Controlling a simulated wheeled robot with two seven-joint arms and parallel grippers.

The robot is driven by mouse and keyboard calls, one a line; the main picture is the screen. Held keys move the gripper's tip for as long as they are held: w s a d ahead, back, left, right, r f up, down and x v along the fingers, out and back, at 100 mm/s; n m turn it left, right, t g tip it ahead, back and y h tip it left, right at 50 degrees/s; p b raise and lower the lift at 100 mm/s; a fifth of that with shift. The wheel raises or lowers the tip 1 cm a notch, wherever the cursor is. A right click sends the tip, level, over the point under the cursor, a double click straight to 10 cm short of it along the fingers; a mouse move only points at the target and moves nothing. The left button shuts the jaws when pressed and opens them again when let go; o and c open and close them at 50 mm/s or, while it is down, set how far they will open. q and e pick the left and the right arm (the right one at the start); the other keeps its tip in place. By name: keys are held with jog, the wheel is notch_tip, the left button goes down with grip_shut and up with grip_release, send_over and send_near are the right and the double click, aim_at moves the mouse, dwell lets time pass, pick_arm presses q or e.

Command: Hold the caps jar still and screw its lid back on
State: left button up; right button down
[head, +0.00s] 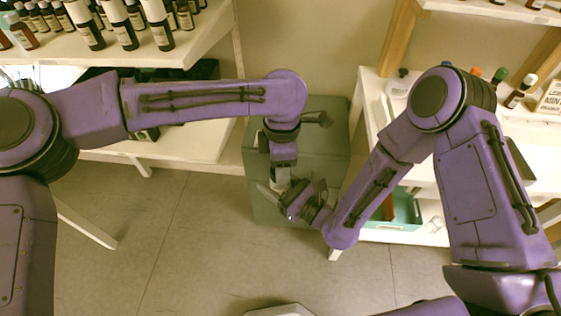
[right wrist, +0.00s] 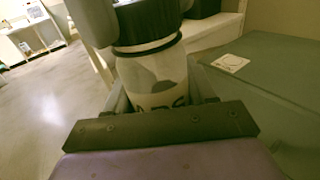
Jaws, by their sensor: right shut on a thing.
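The caps jar (right wrist: 155,75) is a clear jar with a partly hidden dark-lettered label, close up in the right wrist view. My right gripper (head: 298,197) is shut on its body. The black lid (right wrist: 146,18) is at the jar's mouth, with a dark ring just below its edge; I cannot tell how firmly it sits. My left gripper (head: 282,172) points down over the jar from above. Its fingers are largely hidden, so I cannot tell whether they grip the lid. In the head view the grippers mostly hide the jar.
A grey-green stand (head: 330,130) is below the grippers. A white card (right wrist: 230,63) lies on its top. A shelf with several dark bottles (head: 160,35) is at upper left. A white shelf unit (head: 375,95) with bottles is at right. Open floor (head: 150,230) is at lower left.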

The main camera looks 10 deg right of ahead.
pick_arm(q)
jog(key=shift+s+d+f+m, duration=0.25)
jog(key=shift+s+m, duration=0.2)
jog(key=shift+m, duration=0.45)
jog(key=shift+w+r+m, duration=0.1)
jog(key=shift+m, duration=0.3)
jog(key=shift+w+a+r+m, duration=0.15)
jog(key=shift+w+a+m, duration=0.15)
jog(key=shift+w, duration=0.05)
jog(key=o, duration=1)
jog(key=shift+w, duration=0.1)
jog(key=shift+r, duration=2.3)
